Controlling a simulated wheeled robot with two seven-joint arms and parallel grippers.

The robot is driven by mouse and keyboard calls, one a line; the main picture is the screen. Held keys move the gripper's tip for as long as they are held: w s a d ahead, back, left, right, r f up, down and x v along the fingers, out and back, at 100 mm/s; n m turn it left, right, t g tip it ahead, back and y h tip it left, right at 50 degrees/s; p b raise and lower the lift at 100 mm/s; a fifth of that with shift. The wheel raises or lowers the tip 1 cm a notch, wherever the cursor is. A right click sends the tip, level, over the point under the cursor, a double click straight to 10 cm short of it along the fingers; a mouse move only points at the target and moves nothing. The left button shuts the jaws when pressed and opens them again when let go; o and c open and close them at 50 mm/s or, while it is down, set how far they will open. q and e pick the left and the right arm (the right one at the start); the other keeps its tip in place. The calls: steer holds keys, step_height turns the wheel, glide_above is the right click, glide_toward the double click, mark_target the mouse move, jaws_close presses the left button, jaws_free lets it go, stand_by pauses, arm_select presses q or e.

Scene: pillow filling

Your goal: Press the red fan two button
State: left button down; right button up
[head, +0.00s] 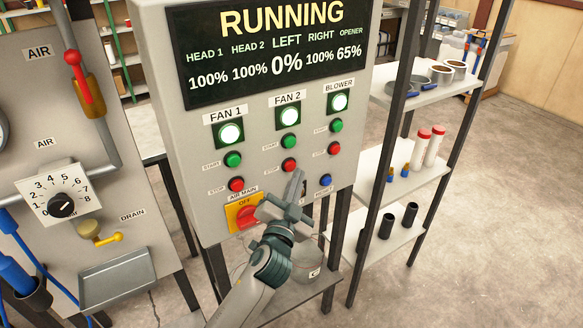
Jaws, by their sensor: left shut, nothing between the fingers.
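The red fan two button (289,165) is a round stop button on the grey control panel (190,140). It sits under the green fan two start button (288,141) and the lit fan two lamp (288,118). My left gripper (299,174) is shut and empty. Its fingertips point up, just below and right of the red fan two button in the head view. I cannot tell whether they touch the panel. The button is in plain view. My right gripper is not in view.
Red stop buttons for fan one (236,184) and the blower (334,148) flank it. A blue button (325,180) is at lower right. A red air main knob (249,217) is partly behind my gripper. The display (270,50) reads RUNNING. Shelves (425,95) stand to the right.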

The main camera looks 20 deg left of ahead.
arm_select(q)
steer(key=shift+a, duration=0.1)
stand_by(0.6)
steer(key=shift+w+a, duration=0.25)
steer(key=shift+w+a, duration=0.35)
steer(key=shift+a, duration=0.1)
stand_by(1.0)
steer(key=shift+s+d, duration=0.1)
steer(key=shift+d, duration=0.05)
steer(key=shift+s+d, duration=0.5)
steer(key=shift+d, duration=0.1)
stand_by(0.5)
steer(key=shift+s+d, duration=0.8)
steer(key=shift+d, duration=0.2)
steer(key=shift+s+d, duration=0.75)
steer(key=shift+d, duration=0.25)
